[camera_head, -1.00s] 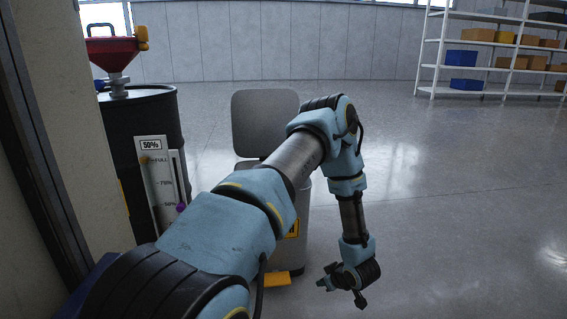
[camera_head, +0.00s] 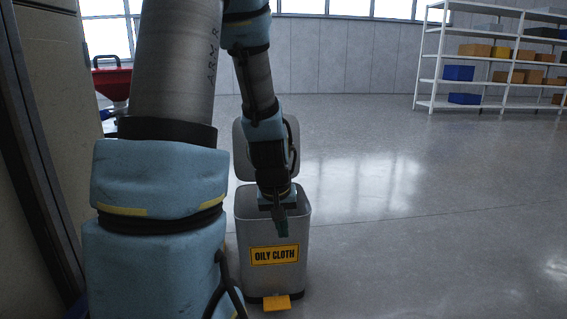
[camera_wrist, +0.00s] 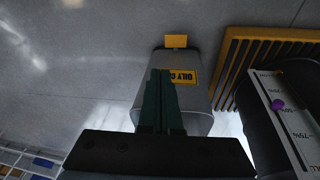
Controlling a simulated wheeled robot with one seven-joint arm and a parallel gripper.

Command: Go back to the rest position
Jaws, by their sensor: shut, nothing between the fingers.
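My gripper (camera_head: 281,227) hangs in front of a grey bin in the head view, with its fingers pointing down and together. The wrist view shows the two dark green fingers (camera_wrist: 160,82) side by side with nothing between them. My raised arm fills the left and middle of the head view. The bin (camera_head: 249,228) has a yellow "OILY CLOTH" label, an orange pedal and an open lid (camera_head: 240,160). The bin (camera_wrist: 203,58) also shows beyond the fingers in the wrist view. Its inside cannot be seen.
A red funnel (camera_head: 113,85) shows at the left, with its drum mostly hidden by my arm. A dark drum with a gauge (camera_wrist: 287,115) and a yellow slatted piece (camera_wrist: 235,62) show in the wrist view. White shelves (camera_head: 433,75) stand at the back right. The floor at right is clear.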

